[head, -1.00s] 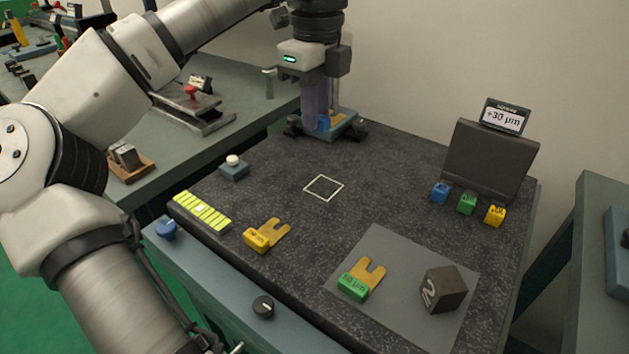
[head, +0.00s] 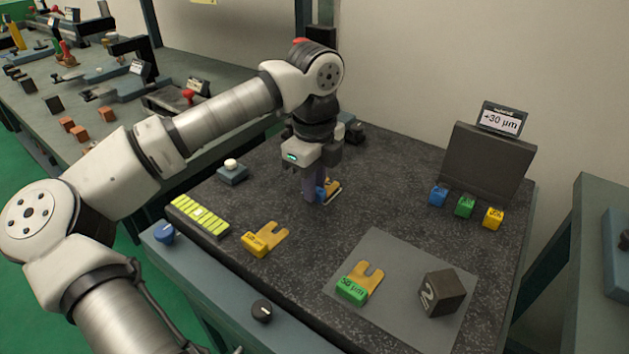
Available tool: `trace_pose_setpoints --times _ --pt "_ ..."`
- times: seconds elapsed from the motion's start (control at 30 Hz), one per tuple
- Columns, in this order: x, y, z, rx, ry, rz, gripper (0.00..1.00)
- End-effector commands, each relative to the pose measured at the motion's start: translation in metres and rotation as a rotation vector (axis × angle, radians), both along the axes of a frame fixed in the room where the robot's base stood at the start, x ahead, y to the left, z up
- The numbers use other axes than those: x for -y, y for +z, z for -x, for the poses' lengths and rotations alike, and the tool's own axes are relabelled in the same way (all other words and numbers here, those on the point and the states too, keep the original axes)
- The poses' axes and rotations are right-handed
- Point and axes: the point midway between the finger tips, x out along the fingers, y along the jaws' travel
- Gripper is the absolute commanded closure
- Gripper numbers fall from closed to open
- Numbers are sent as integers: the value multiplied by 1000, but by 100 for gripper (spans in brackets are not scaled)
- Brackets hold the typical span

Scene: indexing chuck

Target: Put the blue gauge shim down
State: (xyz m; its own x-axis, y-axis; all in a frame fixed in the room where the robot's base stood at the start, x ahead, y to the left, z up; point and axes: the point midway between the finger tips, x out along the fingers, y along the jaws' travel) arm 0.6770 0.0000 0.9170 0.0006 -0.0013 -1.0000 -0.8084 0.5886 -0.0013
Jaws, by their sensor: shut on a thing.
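My gripper (head: 312,192) is shut on the blue gauge shim (head: 322,191). The shim's blue block shows beside the fingers, with its yellow forked plate to the right. It is over the middle of the dark granite plate (head: 385,190), at or close to the surface. I cannot tell whether it touches. The gripper and shim largely cover the white outlined square there.
A yellow shim (head: 260,240) lies front left. A green shim (head: 355,287) and a dark numbered cube (head: 442,293) are on the grey mat (head: 390,245). Blue, green and yellow blocks stand by the display (head: 500,120), which reads +30 µm. A white-button box (head: 232,172) stands left.

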Motion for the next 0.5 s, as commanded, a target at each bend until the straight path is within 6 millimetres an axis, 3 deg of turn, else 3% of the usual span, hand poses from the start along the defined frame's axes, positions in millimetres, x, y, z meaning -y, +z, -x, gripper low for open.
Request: trace_pose_setpoints --times 0.23,0.27,0.3,0.4,0.5 --pt "0 -5 0 1 0 -1 100" --pt "0 -3 0 1 0 -1 79" --pt "0 -2 0 1 0 -1 73" --pt "0 -2 0 1 0 -1 61" --pt "0 -2 0 1 0 -1 61"
